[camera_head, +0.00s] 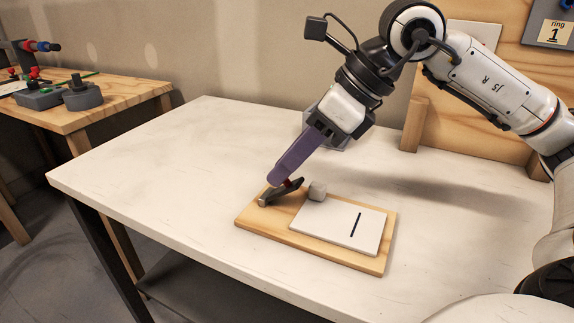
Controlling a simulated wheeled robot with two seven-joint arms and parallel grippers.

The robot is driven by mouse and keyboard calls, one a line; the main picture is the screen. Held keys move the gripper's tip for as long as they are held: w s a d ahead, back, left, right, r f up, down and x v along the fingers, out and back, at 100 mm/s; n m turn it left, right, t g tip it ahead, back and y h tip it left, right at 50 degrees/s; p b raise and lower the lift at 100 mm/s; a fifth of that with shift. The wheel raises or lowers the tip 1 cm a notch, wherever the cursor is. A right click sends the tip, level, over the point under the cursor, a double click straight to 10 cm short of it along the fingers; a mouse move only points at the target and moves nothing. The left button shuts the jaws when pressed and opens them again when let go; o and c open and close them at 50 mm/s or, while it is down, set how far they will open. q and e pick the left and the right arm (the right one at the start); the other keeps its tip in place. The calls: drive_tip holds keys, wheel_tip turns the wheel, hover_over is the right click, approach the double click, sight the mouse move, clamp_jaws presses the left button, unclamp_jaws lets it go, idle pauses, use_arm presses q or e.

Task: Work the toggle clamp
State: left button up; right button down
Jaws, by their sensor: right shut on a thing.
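My right gripper (280,180) reaches down from the upper right with long purple fingers. It is shut on the clamp's handle; the fingers hide most of the grip. My left gripper is not in view.
The white table (150,170) is clear around the board. A grey object (338,143) stands behind my right gripper, partly hidden. A wooden panel (470,110) stands along the back right. A second wooden bench (110,100) with tools is at the far left.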

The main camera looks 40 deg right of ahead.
drive_tip(key=shift+r, duration=0.1)
drive_tip(key=c, duration=1.6)
unclamp_jaws()
drive_tip(key=p+v, duration=0.1)
drive_tip(key=v, duration=0.9)
drive_tip(key=shift+s+d+r, duration=0.1)
drive_tip(key=shift+d, duration=0.05)
